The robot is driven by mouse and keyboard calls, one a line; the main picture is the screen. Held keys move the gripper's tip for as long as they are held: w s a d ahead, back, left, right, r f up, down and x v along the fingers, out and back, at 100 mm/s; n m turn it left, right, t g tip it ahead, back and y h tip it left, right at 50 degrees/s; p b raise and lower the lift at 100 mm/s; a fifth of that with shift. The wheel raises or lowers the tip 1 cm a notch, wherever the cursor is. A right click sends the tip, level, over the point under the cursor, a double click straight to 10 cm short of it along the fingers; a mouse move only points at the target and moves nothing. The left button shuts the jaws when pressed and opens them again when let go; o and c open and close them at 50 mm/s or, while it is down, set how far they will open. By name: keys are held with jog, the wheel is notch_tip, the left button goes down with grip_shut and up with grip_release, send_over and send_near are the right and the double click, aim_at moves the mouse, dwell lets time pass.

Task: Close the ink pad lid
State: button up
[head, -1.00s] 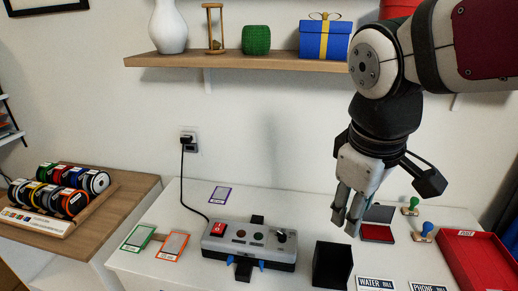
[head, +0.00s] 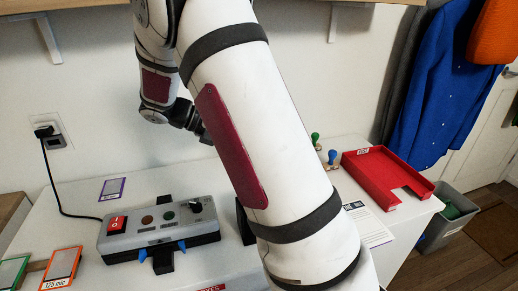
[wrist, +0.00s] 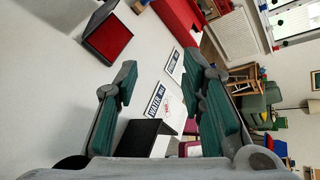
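The ink pad (wrist: 108,40) shows in the upper left of the wrist view as a dark case with a red pad. Its grey lid (wrist: 98,17) stands open along one side, with the red surface uncovered. My gripper (wrist: 162,65) is open in the wrist view, its two green-padded fingers wide apart with nothing between them. The ink pad lies beyond the left finger, apart from it. In the head view my arm hides the ink pad and most of the gripper.
A red tray (head: 388,178), stamps (head: 332,157) and a switch box (head: 160,230) stand on the white table. A black open box (wrist: 148,137) and bill papers (wrist: 157,101) lie near the fingers in the wrist view. A shelf (head: 345,3) hangs above.

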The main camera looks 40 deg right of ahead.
jog(key=w+d+f+n+h+b, duration=0.1)
jog(key=w+f+n+h, duration=0.1)
jog(key=w+f+n, duration=0.1)
jog(key=w+d+f+n+g+h+b, duration=0.1)
jog(key=w+d+f+n+h, duration=0.1)
jog(key=w+f+n, duration=0.1)
jog(key=w+d+f+n+h+b, duration=0.1)
jog(key=w+f+n+b, duration=0.1)
jog(key=f, duration=0.3)
jog(key=shift+w+d+f+n+g+h, duration=0.3)
jog(key=shift+w+n+h, duration=0.15)
jog(key=shift+n, duration=0.25)
jog(key=b+x, duration=0.1)
jog(key=x, duration=1.2)
jog(key=shift+s+d, duration=0.15)
jog(key=shift+d, duration=0.1)
grip_shut()
jog(key=shift+f, duration=0.1)
